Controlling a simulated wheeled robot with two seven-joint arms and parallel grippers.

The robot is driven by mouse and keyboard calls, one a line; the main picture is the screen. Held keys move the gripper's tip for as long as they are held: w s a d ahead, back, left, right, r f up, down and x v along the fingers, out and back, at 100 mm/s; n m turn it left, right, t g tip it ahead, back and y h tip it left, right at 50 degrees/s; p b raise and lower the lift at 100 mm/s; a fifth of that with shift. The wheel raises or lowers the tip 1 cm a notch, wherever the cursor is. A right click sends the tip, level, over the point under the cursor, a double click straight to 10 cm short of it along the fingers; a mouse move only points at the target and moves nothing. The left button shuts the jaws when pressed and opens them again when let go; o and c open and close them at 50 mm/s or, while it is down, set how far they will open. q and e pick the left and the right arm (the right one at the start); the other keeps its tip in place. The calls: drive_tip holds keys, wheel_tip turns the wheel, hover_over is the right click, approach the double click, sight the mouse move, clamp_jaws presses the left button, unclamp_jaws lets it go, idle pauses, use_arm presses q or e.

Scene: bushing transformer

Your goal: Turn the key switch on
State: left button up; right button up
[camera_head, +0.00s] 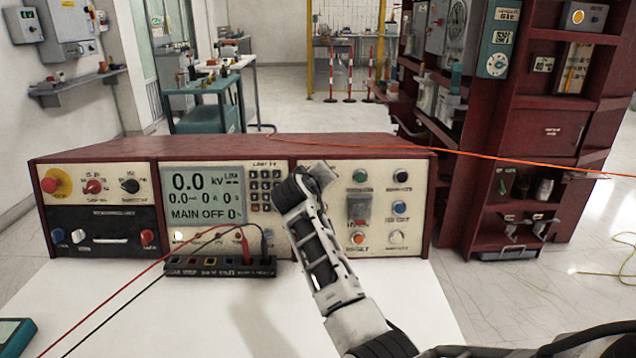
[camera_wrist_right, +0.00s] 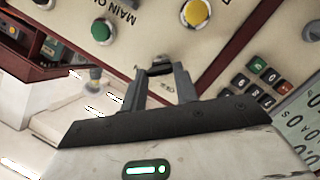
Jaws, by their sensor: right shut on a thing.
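The control console (camera_head: 230,146) stands on a white table in the head view. Its display (camera_head: 204,195) reads 0.0 kV and MAIN OFF. My right gripper (camera_head: 314,177) is at the upper left of the right-hand panel and covers what is behind it. In the right wrist view its two fingers (camera_wrist_right: 158,72) are closed on a small dark key (camera_wrist_right: 159,67) at the panel face. The key's exact angle is hard to tell. My left gripper is not in view.
Near the fingers are a green button (camera_wrist_right: 101,30), a yellow button (camera_wrist_right: 196,13) and a keypad (camera_wrist_right: 262,86). A guarded switch (camera_head: 359,206) is right of my wrist. A black socket strip (camera_head: 220,266) with red and black leads lies before the console.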

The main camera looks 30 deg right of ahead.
drive_tip(key=o, duration=1)
drive_tip(key=shift+c, duration=0.2)
drive_tip(key=shift+a, duration=0.1)
drive_tip(key=v, duration=1.6)
